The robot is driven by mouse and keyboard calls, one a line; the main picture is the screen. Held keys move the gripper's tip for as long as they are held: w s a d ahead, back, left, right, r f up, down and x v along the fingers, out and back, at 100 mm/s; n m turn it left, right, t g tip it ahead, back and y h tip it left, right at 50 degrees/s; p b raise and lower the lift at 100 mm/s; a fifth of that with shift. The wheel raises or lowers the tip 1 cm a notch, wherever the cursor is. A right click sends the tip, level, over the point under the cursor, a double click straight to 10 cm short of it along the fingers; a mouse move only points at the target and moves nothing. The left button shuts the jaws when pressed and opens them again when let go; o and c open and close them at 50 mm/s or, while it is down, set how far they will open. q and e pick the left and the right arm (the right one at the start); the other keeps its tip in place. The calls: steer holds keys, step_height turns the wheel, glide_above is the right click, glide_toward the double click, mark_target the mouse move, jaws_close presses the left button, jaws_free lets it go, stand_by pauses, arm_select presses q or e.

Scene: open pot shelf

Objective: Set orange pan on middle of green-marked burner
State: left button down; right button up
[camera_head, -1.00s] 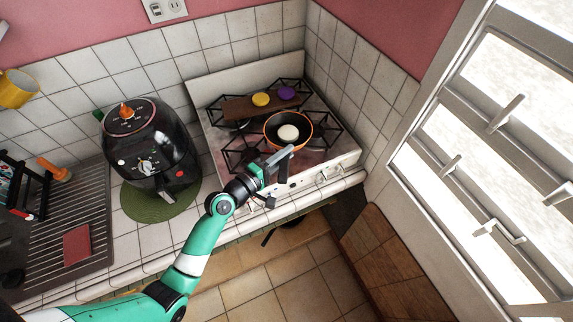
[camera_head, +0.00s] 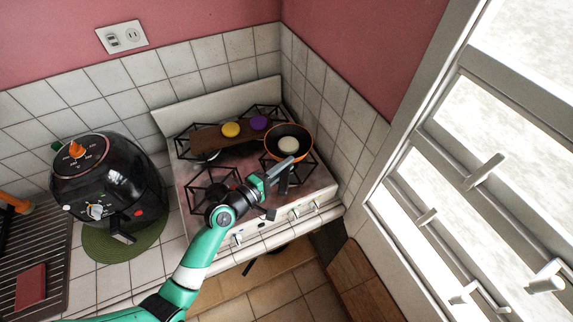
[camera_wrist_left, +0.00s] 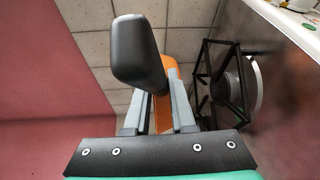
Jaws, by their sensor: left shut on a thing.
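The orange pan (camera_head: 303,153), dark inside with a pale round item (camera_head: 289,145) in it, is over the right back part of the stove. My left gripper (camera_head: 283,168) is shut on its handle. In the left wrist view the black handle (camera_wrist_left: 138,50) rises between the fingers (camera_wrist_left: 155,115), with the pan's orange side (camera_wrist_left: 164,95) behind. I cannot tell whether the pan touches the grate. In the left wrist view a small green spot (camera_wrist_left: 204,102) shows by a black burner grate (camera_wrist_left: 222,78); no green burner mark is clear in the head view. My right gripper is out of view.
A brown board (camera_head: 207,138) with a yellow disc (camera_head: 231,129) and a purple disc (camera_head: 259,123) lies across the back of the stove (camera_head: 312,184). Tiled walls border the stove behind and right. A black air fryer (camera_head: 105,180) stands left.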

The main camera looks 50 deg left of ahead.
arm_select(q)
steer(key=shift+f+b, duration=2.8)
steer(key=shift+f+b, duration=0.3)
steer(key=shift+f, duration=0.1)
steer(key=c, duration=0.8)
jaws_free()
steer(key=shift+o, duration=0.6)
steer(key=shift+f, duration=0.15)
steer(key=s, duration=0.3)
steer(key=s+r, duration=0.1)
steer(key=s, duration=0.7)
steer(key=shift+s+d+r, duration=0.15)
steer(key=shift+s+d, duration=0.1)
